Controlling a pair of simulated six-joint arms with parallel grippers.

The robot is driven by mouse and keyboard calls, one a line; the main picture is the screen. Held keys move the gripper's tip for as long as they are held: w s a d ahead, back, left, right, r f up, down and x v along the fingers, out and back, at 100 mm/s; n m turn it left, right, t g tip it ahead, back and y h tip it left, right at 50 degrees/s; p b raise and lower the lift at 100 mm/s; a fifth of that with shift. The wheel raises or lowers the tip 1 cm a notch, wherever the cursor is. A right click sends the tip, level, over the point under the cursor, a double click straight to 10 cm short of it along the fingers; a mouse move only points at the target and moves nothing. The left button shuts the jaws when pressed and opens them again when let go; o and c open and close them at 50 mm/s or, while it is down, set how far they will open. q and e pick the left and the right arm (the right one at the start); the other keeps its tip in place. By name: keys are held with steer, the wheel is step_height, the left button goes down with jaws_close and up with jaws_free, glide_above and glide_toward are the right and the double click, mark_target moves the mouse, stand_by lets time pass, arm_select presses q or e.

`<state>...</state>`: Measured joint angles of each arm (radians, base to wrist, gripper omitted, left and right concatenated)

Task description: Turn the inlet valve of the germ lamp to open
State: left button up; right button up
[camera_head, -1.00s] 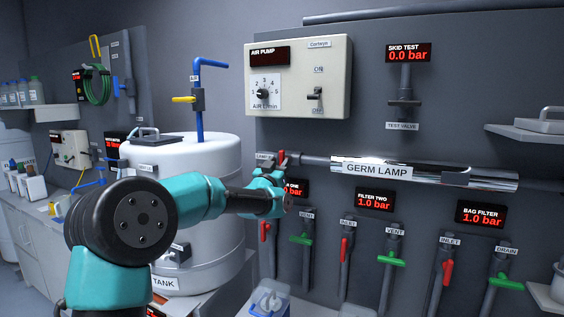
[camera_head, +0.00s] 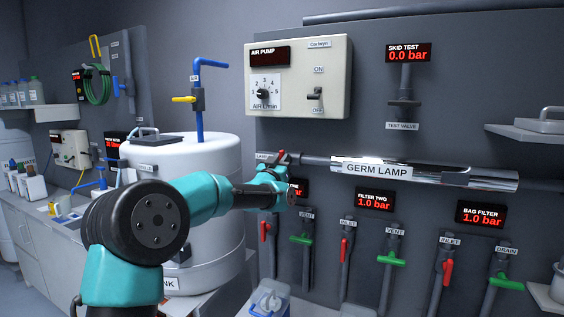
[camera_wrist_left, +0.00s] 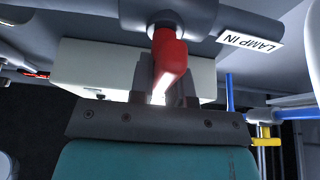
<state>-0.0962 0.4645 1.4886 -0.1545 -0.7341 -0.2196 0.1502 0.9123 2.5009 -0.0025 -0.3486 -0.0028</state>
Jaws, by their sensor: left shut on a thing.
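The germ lamp (camera_head: 440,178) is a shiny horizontal tube on the grey wall panel, with a white label. Its inlet valve has a red handle (camera_head: 282,154) on the pipe at the lamp's left end. In the left wrist view the red handle (camera_wrist_left: 170,52) hangs from the grey pipe near the "LAMP IN" label (camera_wrist_left: 249,42). My left gripper (camera_head: 284,163) is at this valve. In the left wrist view its fingers (camera_wrist_left: 164,82) are shut on the lower end of the handle. Whether the valve is open or closed is unclear. My right gripper is not in view.
The white tank (camera_head: 205,220) stands behind my left arm. Below the lamp are several red and green valve handles and pressure displays. The air pump box (camera_head: 330,90) is above the lamp pipe. A grey shelf (camera_head: 530,130) juts out at right.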

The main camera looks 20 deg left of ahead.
arm_select(q)
steer(key=shift+n+y, duration=0.4)
steer(key=shift+n, duration=0.3)
jaws_close()
steer(key=n+y, duration=0.1)
steer(key=n, duration=0.1)
steer(key=n+y, duration=0.1)
steer(key=n, duration=0.2)
steer(key=shift+a+y, duration=0.1)
steer(key=shift+y, duration=0.3)
steer(key=n+g+y, duration=0.1)
steer(key=n, duration=0.2)
steer(key=n+y, duration=0.1)
steer(key=n, duration=0.2)
steer(key=shift+a+f+g, duration=0.15)
steer(key=shift+g, duration=0.25)
steer(key=n+g+y, duration=0.1)
steer(key=n, duration=0.2)
steer(key=n+g, duration=0.1)
steer(key=n, duration=0.1)
steer(key=shift+a+f+n+y, duration=0.1)
steer(key=shift+n+y, duration=0.3)
steer(key=shift+f+n+g, duration=0.15)
steer(key=shift+n+g, duration=0.55)
steer(key=shift+n, duration=1.3)
steer(key=o, duration=0.8)
jaws_free()
steer(key=shift+c, duration=0.2)
